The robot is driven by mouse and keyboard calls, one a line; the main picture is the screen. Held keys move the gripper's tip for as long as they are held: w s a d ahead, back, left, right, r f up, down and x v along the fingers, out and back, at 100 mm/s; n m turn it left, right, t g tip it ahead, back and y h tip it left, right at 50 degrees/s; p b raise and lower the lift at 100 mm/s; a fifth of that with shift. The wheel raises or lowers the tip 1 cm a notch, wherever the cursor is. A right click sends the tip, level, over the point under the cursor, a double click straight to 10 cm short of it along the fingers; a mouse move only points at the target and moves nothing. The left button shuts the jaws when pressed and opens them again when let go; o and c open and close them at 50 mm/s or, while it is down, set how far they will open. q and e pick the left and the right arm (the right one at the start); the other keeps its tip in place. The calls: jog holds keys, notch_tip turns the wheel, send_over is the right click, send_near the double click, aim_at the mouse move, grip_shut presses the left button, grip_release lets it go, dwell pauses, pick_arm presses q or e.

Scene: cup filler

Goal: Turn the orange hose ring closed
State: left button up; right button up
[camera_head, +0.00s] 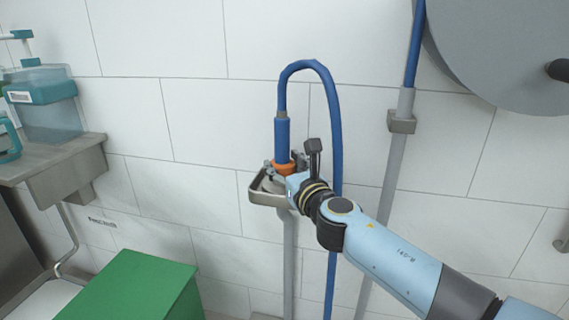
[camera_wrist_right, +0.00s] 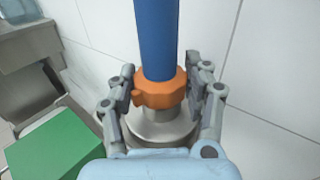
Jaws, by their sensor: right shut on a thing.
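The orange hose ring (camera_head: 283,168) sits at the lower end of the upright blue hose handle (camera_head: 282,140). In the right wrist view the ring (camera_wrist_right: 160,91) has a small knob on its left side, above a round grey metal fitting (camera_wrist_right: 160,128). My right gripper (camera_wrist_right: 161,88) is shut on the orange ring, one finger on each side. In the head view the gripper partly hides the ring and the fitting. My left gripper is not in view.
A metal holder (camera_head: 262,196) on a pipe surrounds the fitting. The blue hose (camera_head: 333,130) loops up and hangs close beside my right arm. A green box (camera_head: 135,287) stands at the lower left. A metal shelf (camera_head: 60,160) with containers is at the left.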

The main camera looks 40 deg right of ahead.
dwell(0.3)
jog(key=o, duration=1.2)
jog(key=shift+s, duration=0.1)
jog(key=v, duration=1.1)
jog(key=shift+s+a, duration=0.1)
jog(key=shift+s, duration=0.25)
